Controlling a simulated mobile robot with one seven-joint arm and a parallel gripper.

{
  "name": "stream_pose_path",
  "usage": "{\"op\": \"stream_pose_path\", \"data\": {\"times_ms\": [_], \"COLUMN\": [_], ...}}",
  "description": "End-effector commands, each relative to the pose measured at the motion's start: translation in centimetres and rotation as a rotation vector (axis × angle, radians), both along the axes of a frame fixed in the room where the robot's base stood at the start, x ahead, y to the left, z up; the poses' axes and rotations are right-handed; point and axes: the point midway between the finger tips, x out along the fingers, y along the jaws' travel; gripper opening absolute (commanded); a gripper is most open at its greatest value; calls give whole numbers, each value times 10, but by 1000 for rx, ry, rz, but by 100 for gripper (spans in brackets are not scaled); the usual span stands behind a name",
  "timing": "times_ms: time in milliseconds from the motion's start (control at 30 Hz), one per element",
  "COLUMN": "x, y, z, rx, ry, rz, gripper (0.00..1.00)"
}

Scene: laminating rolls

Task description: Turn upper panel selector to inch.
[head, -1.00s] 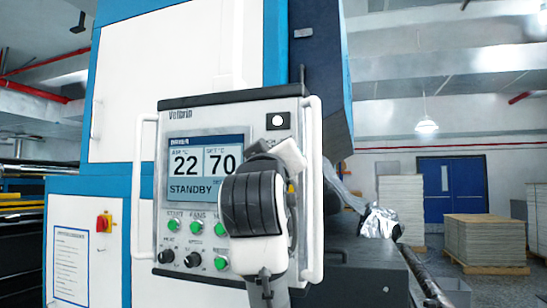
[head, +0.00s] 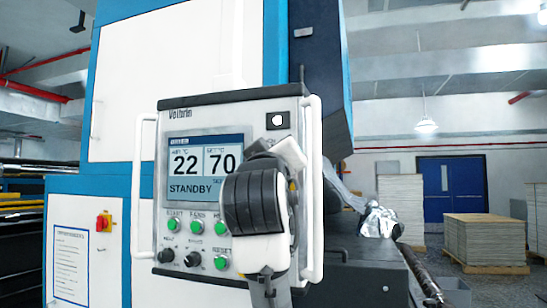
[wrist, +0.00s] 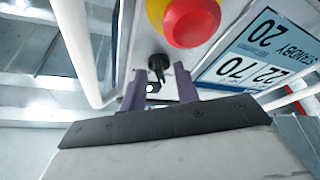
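In the wrist view, which shows the panel upside down, the upper selector is a black knob (wrist: 158,66) on the panel's pale face. It is beside the red emergency-stop button (wrist: 190,20) with its yellow collar. My gripper (wrist: 160,85) is open, its two purple-grey fingers standing apart, with the knob seen in the gap between them. I cannot tell whether either finger touches it. In the head view my gripper (head: 290,152) is in front of the panel's right side and hides the knob and the emergency stop. The control panel (head: 148,225) display reads STANDBY.
A small black square with a white round face (head: 278,120) is at the panel's upper right. Green buttons (head: 173,225) and lower black knobs (head: 192,259) line the panel's bottom. White handle bars (head: 313,200) flank the panel.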

Motion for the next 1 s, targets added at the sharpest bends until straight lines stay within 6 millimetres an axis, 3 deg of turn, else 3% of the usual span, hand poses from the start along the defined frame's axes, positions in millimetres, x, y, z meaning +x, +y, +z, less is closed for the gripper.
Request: {"op": "stream_pose_path", "data": {"times_ms": [167,700,1000], "x": [-12,-115,-130], "y": [1,12,14], "z": [-6,-42,-46], "rx": [0,-1,0], "ry": [-2,-4,1], "rz": [0,1,0], "gripper": [31,31,31]}}
